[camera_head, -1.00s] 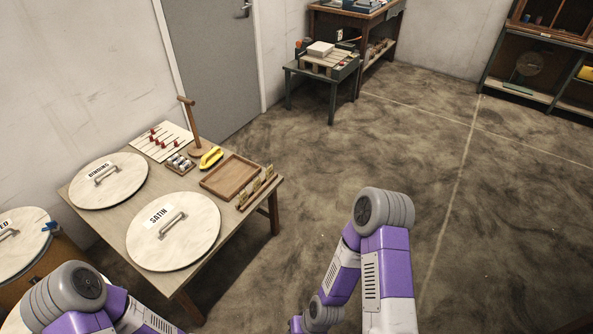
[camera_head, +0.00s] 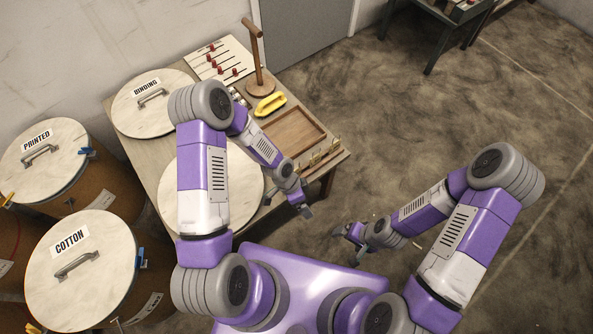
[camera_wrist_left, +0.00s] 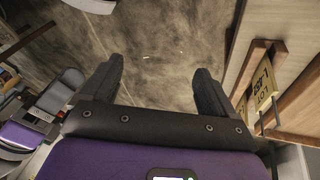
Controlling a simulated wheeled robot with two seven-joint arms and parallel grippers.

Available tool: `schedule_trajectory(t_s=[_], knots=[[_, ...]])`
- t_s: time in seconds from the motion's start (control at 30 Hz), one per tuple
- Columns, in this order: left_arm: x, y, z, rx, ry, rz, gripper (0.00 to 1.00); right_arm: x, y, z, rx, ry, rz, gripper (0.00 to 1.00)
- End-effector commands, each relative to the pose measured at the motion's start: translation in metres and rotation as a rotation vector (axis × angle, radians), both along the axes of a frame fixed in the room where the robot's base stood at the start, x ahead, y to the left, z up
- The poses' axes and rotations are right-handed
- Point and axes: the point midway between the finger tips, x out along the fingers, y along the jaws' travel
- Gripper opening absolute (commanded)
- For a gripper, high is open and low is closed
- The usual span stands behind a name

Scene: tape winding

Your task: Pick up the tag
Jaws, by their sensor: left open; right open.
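Several small yellowish tags (camera_head: 318,157) stand in a wooden rack along the front right edge of the table. My left gripper (camera_head: 303,200) is open and empty, beside the table edge and below the tags in the picture. In its wrist view the two fingers (camera_wrist_left: 157,78) are apart over floor. My right gripper (camera_head: 346,246) is open over the floor, away from the table.
The table holds an empty wooden tray (camera_head: 291,135), a yellow tool (camera_head: 270,103), a wooden post stand (camera_head: 258,65) and the BINDING lid (camera_head: 140,112). PRINTED (camera_head: 48,172) and COTTON (camera_head: 65,285) drums stand at left. Open floor (camera_head: 420,110) lies right.

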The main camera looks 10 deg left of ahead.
Motion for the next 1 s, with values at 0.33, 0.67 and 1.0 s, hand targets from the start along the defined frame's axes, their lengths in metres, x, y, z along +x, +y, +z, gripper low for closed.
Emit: schedule_trajectory(t_s=[0.33, 0.67, 1.0], knots=[[0.108, 0.049, 0.015, 0.240, -0.289, -1.073, 0.88, 0.000, 0.000, -0.010, 0.000, -0.001, 0.000, 0.88], [0.126, 0.062, 0.003, 0.300, -0.301, -1.244, 0.88, 0.001, 0.000, -0.019, 0.000, -0.002, -0.001, 0.88], [0.127, 0.059, -0.038, 0.299, -0.300, -1.240, 0.88, 0.001, 0.000, -0.038, 0.000, -0.001, 0.000, 0.88]])
